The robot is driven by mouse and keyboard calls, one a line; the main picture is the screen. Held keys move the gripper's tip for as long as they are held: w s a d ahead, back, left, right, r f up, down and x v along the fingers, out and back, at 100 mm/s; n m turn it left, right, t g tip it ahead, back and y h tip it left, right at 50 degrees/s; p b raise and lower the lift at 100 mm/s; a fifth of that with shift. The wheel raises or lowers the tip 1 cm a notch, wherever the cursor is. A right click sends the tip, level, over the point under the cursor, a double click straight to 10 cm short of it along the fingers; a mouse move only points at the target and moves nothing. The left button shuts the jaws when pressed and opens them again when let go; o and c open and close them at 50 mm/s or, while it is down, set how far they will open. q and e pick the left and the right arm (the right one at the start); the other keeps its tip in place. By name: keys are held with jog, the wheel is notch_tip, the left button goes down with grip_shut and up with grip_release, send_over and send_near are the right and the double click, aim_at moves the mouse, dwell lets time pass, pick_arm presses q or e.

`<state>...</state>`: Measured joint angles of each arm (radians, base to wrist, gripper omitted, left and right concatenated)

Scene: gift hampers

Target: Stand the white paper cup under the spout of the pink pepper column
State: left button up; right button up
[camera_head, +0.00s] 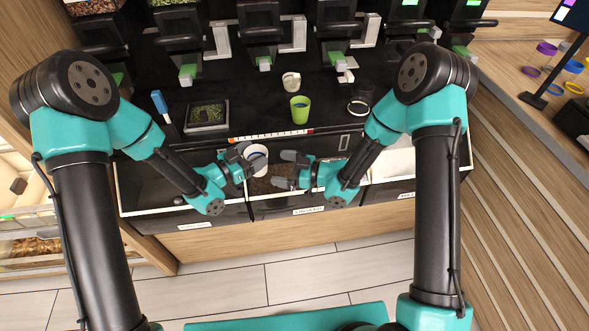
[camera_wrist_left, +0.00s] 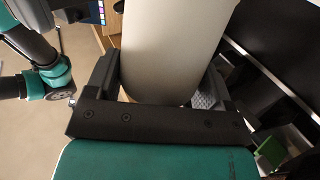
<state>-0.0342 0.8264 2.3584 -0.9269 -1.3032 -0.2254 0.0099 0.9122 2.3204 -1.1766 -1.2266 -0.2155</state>
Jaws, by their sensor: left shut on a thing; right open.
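A white paper cup (camera_head: 257,154) is between the fingers of my left gripper (camera_head: 246,163), above the front bins. The cup also fills the upper middle of the left wrist view (camera_wrist_left: 170,50), with a finger on each side. My right gripper (camera_head: 283,170) is open just to the right of the cup, with no thing seen between its fingers. Several dark columns with green-tipped spouts (camera_head: 265,64) stand along the back of the black counter. I cannot tell which one holds pink pepper.
A tray of green herbs (camera_head: 207,114) and a blue-topped tool (camera_head: 160,105) are at left. A striped strip (camera_head: 270,136) runs along the front edge.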

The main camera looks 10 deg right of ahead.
jog(key=x, duration=0.6)
jog(key=shift+a, duration=0.3)
jog(key=c, duration=0.9)
pick_arm(q)
jog(key=o, duration=0.9)
pick_arm(e)
jog(key=shift+c, duration=0.7)
pick_arm(q)
jog(key=shift+o, duration=0.2)
jog(key=shift+a, duration=0.1)
jog(key=v, duration=1.1)
jog(key=shift+s+a, duration=0.25)
jog(key=shift+a, duration=0.1)
jog(key=shift+f, duration=0.1)
